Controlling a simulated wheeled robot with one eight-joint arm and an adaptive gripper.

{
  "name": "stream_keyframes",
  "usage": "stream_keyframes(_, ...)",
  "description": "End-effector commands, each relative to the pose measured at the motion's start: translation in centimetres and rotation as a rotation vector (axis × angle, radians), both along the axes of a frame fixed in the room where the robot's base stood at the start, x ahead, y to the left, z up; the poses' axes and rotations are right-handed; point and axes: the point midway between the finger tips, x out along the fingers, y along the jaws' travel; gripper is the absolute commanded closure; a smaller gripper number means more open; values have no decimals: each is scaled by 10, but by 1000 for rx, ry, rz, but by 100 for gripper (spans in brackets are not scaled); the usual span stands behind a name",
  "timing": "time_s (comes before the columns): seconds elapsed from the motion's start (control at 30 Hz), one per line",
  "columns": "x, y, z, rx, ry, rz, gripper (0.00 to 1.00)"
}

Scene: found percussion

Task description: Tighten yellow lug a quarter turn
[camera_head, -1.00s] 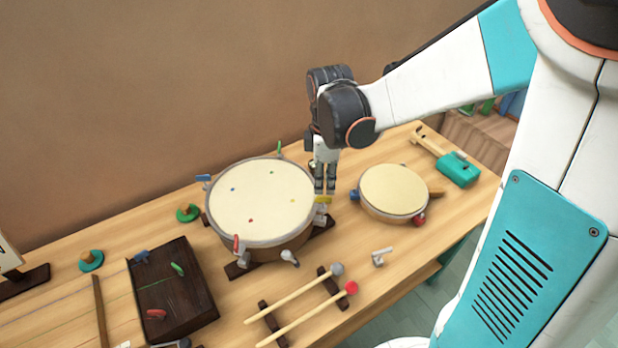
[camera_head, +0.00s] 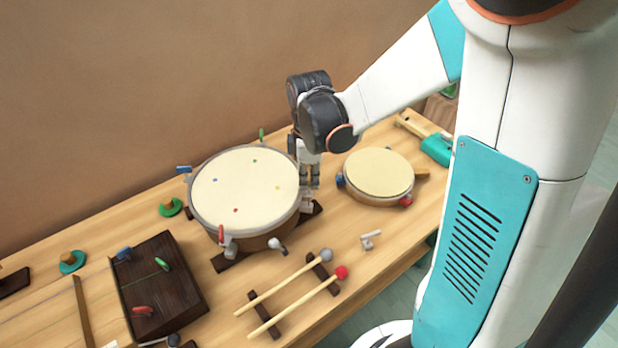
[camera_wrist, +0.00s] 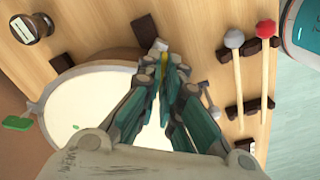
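The large drum (camera_head: 245,190) has a cream head and stands on dark wooden feet; its head also shows in the wrist view (camera_wrist: 92,98). The yellow lug (camera_wrist: 163,68) is on the drum's rim and shows as a thin yellow strip between my fingertips. In the head view my fingers hide it. My gripper (camera_head: 309,187) points down at the drum's right edge, its fingers close together on the lug. Other rim lugs are red (camera_head: 222,236), blue (camera_head: 183,170) and green (camera_head: 261,135). A green one shows at left in the wrist view (camera_wrist: 17,123).
A smaller drum (camera_head: 379,173) stands close right of my gripper. Mallets with a grey head (camera_head: 326,255) and a red head (camera_head: 341,272) rest on dark bars in front. A small silver piece (camera_head: 370,240) and a dark stringed box (camera_head: 160,288) lie on the bench.

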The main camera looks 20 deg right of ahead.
Motion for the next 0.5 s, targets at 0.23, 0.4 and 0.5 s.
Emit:
stream_keyframes(0.23, 0, 0, 0, 0, 0, -15, 100)
stream_keyframes(0.4, 0, 0, 0, 0, 0, -72, 100)
stream_keyframes(0.5, 0, 0, 0, 0, -1, -132, 100)
